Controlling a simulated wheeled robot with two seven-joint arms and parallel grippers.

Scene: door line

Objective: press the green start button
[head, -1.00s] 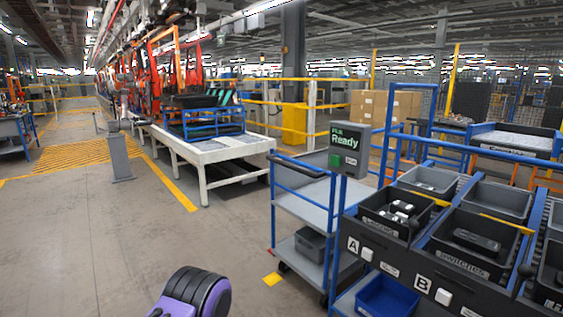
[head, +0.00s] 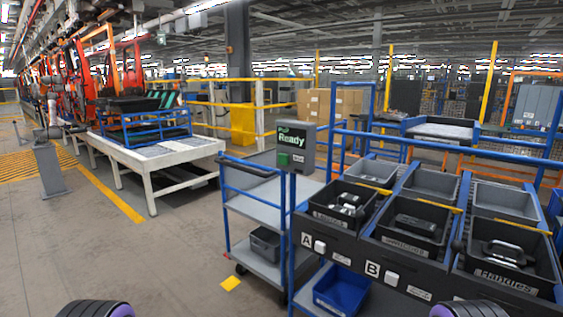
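A grey control box (head: 295,146) stands on a blue post at the middle of the head view. Its small screen reads "Ready". The green start button (head: 283,159) is on the front of the box, low on its left side. Two dark rounded parts of my own arms show at the bottom edge, one left of centre and one at the right. No gripper fingers are in view, and nothing touches the button.
A blue cart (head: 262,210) with grey shelves stands just left of the box. A rack of black bins (head: 340,207) fills the right, with a blue bin (head: 342,290) below. A white conveyor table (head: 165,152) stands at the left. The floor (head: 150,255) in front is clear.

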